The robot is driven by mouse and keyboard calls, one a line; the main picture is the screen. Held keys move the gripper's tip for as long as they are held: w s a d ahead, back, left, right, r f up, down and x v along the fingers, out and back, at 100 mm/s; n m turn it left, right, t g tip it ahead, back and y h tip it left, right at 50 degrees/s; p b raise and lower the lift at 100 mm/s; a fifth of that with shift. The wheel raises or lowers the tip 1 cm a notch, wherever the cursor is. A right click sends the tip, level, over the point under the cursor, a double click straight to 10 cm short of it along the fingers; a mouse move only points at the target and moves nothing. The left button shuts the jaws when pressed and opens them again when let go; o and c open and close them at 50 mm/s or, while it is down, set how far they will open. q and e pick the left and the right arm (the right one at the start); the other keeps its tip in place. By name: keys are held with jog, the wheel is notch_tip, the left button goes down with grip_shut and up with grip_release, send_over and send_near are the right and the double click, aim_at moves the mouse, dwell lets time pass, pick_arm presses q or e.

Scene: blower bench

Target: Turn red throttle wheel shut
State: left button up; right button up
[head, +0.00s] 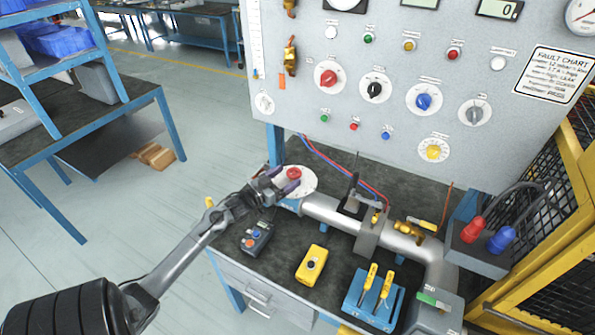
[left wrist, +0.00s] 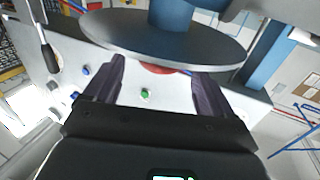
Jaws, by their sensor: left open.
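The red throttle wheel (head: 293,173) sits on a pale round disc (head: 308,184) at the left end of the grey pipe. My left gripper (head: 280,181) reaches it from the lower left, with its purple fingers open. In the left wrist view the fingers (left wrist: 158,88) stand apart to either side. Part of the red wheel (left wrist: 165,69) shows between them, beneath a large grey disc (left wrist: 160,38) that hides the rest. I cannot tell whether either finger touches the wheel. My right gripper is not in view.
The grey panel (head: 330,125) with knobs stands behind the bench. A grey button box (head: 257,238), a yellow box (head: 312,264) and a blue holder with yellow-handled tools (head: 373,300) lie in front of the pipe (head: 330,212). A yellow cage (head: 560,170) borders the right side.

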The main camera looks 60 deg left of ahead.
aim_at(297, 169)
pick_arm(q)
jog(key=shift+w+a, duration=0.2)
jog(key=shift+w, duration=0.75)
jog(key=shift+w+a, duration=0.15)
jog(key=shift+w, duration=0.85)
jog(key=shift+w+a, duration=0.2)
jog(key=shift+w, duration=0.75)
